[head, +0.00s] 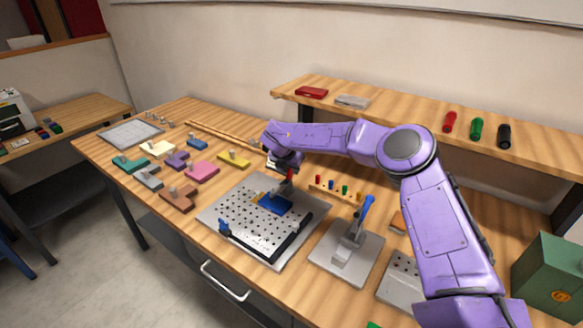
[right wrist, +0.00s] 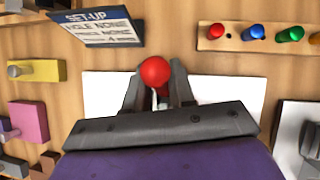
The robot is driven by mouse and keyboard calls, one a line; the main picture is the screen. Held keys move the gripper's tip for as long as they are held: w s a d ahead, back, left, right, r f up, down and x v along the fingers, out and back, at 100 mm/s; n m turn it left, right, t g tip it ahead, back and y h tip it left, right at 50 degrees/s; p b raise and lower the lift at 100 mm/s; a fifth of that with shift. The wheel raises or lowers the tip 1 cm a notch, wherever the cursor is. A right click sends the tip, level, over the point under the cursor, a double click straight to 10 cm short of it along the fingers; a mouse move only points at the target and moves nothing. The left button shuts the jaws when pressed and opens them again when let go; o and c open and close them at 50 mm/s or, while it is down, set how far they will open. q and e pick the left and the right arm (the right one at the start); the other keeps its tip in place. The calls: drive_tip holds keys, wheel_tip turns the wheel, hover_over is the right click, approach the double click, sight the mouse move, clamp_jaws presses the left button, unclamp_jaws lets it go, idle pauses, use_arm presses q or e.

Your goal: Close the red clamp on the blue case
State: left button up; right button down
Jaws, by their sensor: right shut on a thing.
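The blue case (head: 274,205) lies on the perforated metal plate (head: 234,215) near the middle of the table, with a yellow part beside it. The red clamp (head: 290,175) rises just behind the case, and its handle stands roughly upright. In the right wrist view its round red knob (right wrist: 155,72) sits between the fingers. My right gripper (head: 284,164) is shut on the clamp's handle, above the back edge of the plate. The clamp's base and most of the case are hidden in the right wrist view. My left gripper is not in view.
A blue-handled clamp (head: 352,235) stands on a grey plate at right. A row of coloured pegs (head: 338,189) lies behind. Coloured blocks (head: 202,170) fill the left side. A set-up sign (right wrist: 98,27) stands close to my gripper. A raised shelf (head: 400,113) runs along the wall.

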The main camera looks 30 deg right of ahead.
drive_tip(key=c, duration=1.1)
unclamp_jaws()
drive_tip(key=shift+w+a+r, duration=0.1)
drive_tip(key=shift+r, duration=0.15)
drive_tip(key=shift+o, duration=0.2)
drive_tip(key=shift+a, duration=0.1)
drive_tip(key=shift+a+r, duration=0.1)
drive_tip(key=shift+r, duration=0.1)
drive_tip(key=b+v, duration=0.3)
drive_tip(key=v, duration=0.7)
